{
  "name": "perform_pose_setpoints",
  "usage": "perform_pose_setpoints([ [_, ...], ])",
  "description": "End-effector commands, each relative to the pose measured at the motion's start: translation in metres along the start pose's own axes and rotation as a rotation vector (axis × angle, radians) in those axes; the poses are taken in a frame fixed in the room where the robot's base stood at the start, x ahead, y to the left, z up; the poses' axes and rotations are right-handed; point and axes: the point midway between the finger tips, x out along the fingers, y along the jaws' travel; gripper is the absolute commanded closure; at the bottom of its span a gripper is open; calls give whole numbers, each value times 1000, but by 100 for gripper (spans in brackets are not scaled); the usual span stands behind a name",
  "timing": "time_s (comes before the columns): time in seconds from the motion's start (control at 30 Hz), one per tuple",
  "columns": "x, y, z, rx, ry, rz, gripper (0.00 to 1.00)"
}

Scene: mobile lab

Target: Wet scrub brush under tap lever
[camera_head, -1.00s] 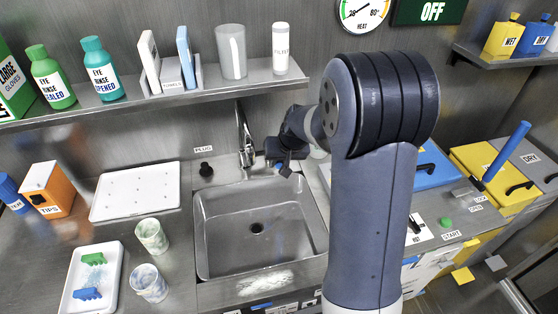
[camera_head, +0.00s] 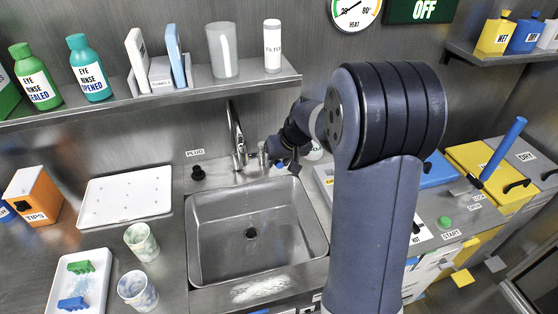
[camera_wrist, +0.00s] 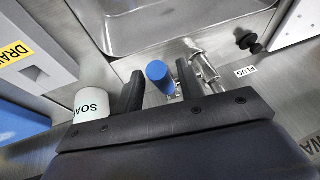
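A green scrub brush (camera_head: 80,267) and a blue scrub brush (camera_head: 72,303) lie in a white tray (camera_head: 98,272) at the lower left. The chrome tap (camera_head: 236,140) stands behind the steel sink (camera_head: 205,245); it also shows in the wrist view (camera_wrist: 205,68). No water is visible. My gripper (camera_head: 278,152) is beside the tap, on its right. In the wrist view, a blue cylindrical knob (camera_wrist: 159,74), seemingly the tap lever's end, appears between the parted fingers of my gripper (camera_wrist: 160,85). Narrow gaps show on both sides, and I cannot tell its depth.
A soap container (camera_wrist: 91,105) stands close beside my gripper. Two marbled cups (camera_head: 138,288) stand between the tray and sink. A black plug (camera_head: 198,172) sits left of the tap. A shelf (camera_head: 200,84) with bottles overhangs the counter. The white board (camera_head: 125,197) is empty.

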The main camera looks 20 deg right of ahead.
Motion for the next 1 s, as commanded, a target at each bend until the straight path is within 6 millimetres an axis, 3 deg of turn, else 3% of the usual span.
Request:
perform_pose_setpoints([
  [0.37, -5, 0, -1, 0, 2, 1, 59],
  [0.8, -84, 0, 0, 0, 4, 2, 59],
  [1.0, -105, 0, 0, 0, 2, 1, 59],
])
